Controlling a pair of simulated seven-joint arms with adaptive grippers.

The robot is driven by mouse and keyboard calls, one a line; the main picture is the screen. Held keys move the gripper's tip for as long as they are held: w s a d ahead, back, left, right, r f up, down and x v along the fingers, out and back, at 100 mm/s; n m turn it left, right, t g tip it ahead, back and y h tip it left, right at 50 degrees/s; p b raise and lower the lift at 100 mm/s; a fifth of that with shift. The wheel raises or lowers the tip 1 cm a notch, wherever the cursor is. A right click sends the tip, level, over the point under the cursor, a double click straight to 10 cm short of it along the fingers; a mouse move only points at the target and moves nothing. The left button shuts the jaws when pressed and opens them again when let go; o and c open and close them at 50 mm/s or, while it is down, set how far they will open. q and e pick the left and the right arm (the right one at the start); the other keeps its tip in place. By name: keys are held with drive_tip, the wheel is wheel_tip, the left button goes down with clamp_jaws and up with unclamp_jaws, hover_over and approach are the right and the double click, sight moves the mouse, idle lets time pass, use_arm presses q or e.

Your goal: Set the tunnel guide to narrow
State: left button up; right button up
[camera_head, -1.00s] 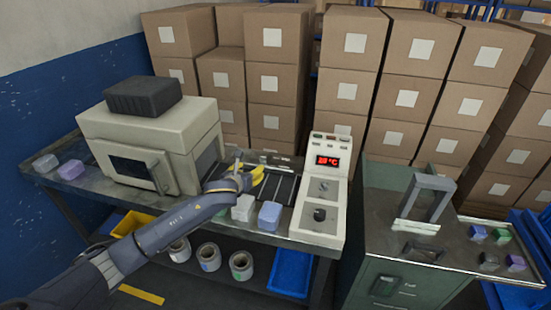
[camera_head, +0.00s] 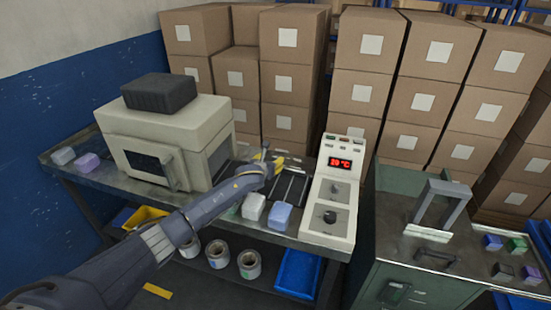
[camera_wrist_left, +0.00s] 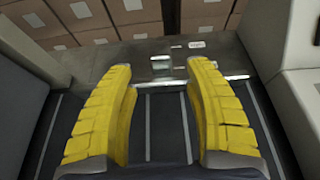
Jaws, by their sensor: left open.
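The wrapper machine (camera_head: 165,130) has a cream housing, and a slatted bed (camera_head: 288,188) runs between it and the control panel (camera_head: 330,195). My left gripper (camera_head: 268,156) is over the far part of this bed. In the left wrist view its two yellow fingers (camera_wrist_left: 160,72) are spread apart with nothing between them. Small metal fittings (camera_wrist_left: 163,64) at the far edge of the bed show beyond and between the fingertips. I cannot tell whether one of them is the tunnel guide, or its setting. My right gripper is not in view.
The panel's red display (camera_head: 346,163) and knobs stand right of the gripper. A green cabinet (camera_head: 425,240) stands at right. Stacked cartons (camera_head: 370,65) fill the back.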

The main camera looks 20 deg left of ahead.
sight(275, 158)
use_arm(q)
drive_tip(key=shift+x, duration=3.25)
drive_tip(key=shift+c, duration=0.3)
clamp_jaws()
